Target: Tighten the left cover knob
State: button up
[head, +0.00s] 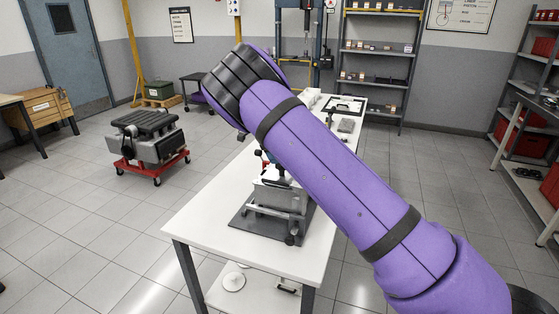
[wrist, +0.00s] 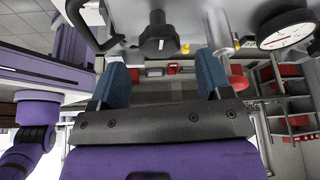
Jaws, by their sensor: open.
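My gripper (wrist: 161,64) shows in the wrist view with its two blue fingers spread apart and nothing between them. A black lobed knob (wrist: 158,38) on a stem is just beyond the fingertips, between them across the picture and apart from both. I cannot tell for certain that it is the left cover knob. In the head view, a grey metal assembly (head: 277,197) stands on a dark mat (head: 250,226) on the white table (head: 203,213). My purple arm crosses in front of it. The gripper and the cover knobs are not clear there.
Close to the knob in the wrist view are a metal cylinder (wrist: 219,32), a white dial gauge (wrist: 285,32) and a dark bent handle (wrist: 88,28). In the head view, an engine on a red dolly (head: 150,164) stands left of the table, with clear floor between.

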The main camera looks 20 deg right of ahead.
jog(key=v, duration=0.7)
jog(key=s+d+r+n+t+y, duration=0.1)
jog(key=s+d+r+n+y, duration=0.2)
jog(key=s+d+r+n, duration=0.5)
jog(key=s+d+r+n+t+y, duration=0.2)
jog(key=s+d+r, duration=0.3)
jog(key=s+r, duration=0.7)
jog(key=s+f+n+t, duration=0.1)
jog(key=s+n, duration=0.5)
jog(key=s, duration=0.9)
jog(key=s+a+n+t, duration=0.1)
jog(key=s+n+t, duration=0.2)
jog(key=s, duration=1.2)
jog(key=n, duration=0.3)
jog(key=shift+s+a+f+h, duration=0.3)
jog(key=shift+s+f+h, duration=0.1)
